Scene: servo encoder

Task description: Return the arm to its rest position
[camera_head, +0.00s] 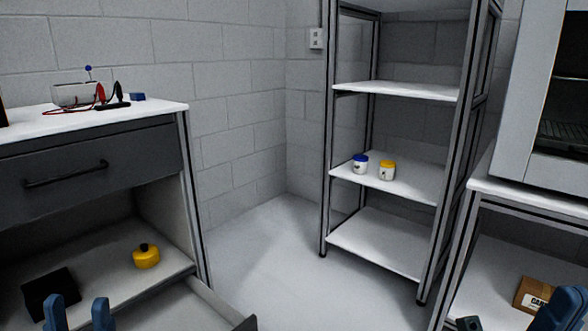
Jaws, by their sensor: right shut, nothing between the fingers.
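My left gripper (78,306) shows at the bottom left edge. Its two blue fingers point up and stand apart, with nothing visible between them. It appears in front of the lower shelf of the left bench, near a black box (50,291). My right gripper (564,306) shows at the bottom right corner as a blue shape, cut off by the frame edge. Its fingers are shut, and I see nothing held in it. It appears in front of the right bench, beside a brown cardboard box (531,294). Most of both arms is out of view.
A yellow round weight (146,257) sits on the left bench's lower shelf. A pulled-out panel or drawer (215,303) juts out below it. A shelf rack (395,90) at the back holds a blue-lidded jar (360,164) and a yellow-lidded jar (387,171). The middle floor (290,260) is clear.

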